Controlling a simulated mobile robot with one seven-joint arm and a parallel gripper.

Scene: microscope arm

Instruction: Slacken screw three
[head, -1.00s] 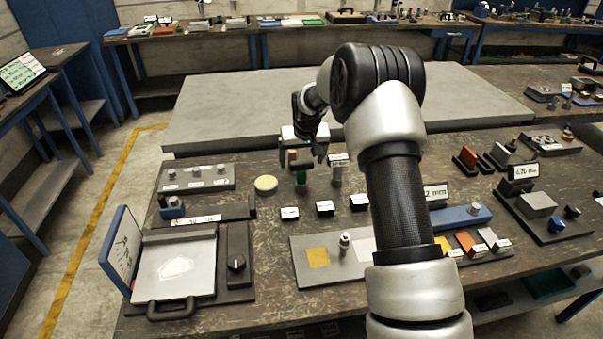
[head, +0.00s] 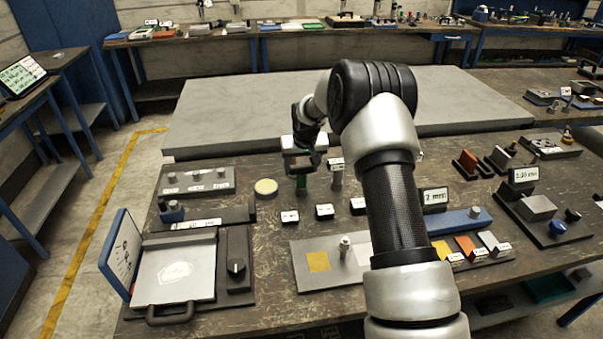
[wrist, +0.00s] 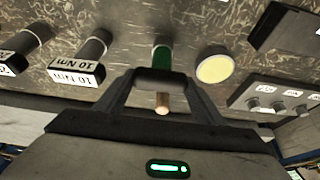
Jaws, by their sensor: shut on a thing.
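My gripper (head: 301,163) is shut on a green tool (head: 301,184), which stands upright at the back of the bench. In the wrist view the fingers (wrist: 160,84) close around this tool; its green body (wrist: 160,55) shows beyond them and its brown top (wrist: 162,104) on the near side. A grey plate (head: 220,186) with three labelled screws lies to the left of my gripper. It also shows at the right of the wrist view (wrist: 250,88). The screw labels are too small to read surely.
Small label blocks (head: 325,211) stand in front. A flat panel box (head: 175,270) occupies the front left.

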